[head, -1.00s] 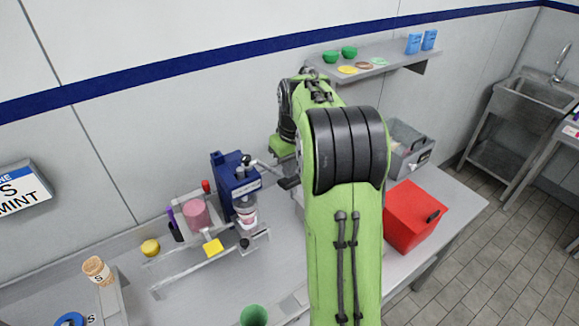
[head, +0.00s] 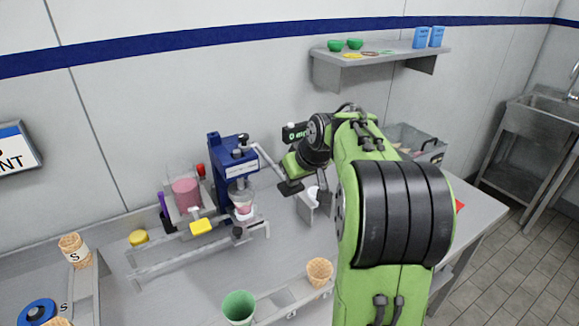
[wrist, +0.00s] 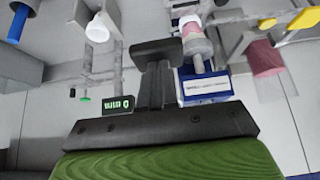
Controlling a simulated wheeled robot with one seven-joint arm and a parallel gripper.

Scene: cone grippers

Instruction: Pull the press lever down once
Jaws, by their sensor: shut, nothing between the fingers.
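The blue press (head: 228,165) stands upright on the table against the wall, with a clear cup holding something pink (head: 241,198) under its head. Its grey lever (head: 266,160) slopes from the press top down to the right. My gripper (head: 290,188) is at the lever's lower end, shut and empty; whether it touches the lever I cannot tell. In the wrist view the press (wrist: 205,88) appears upside down just right of my closed fingers (wrist: 157,50). The lever is not clear there.
A pink container (head: 185,193) and a yellow block (head: 201,226) are left of the press. A green cup (head: 238,307) and a waffle cone (head: 319,271) are in front. A small black display (head: 295,132) with green characters shows behind my gripper. A wall shelf (head: 375,57) is above.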

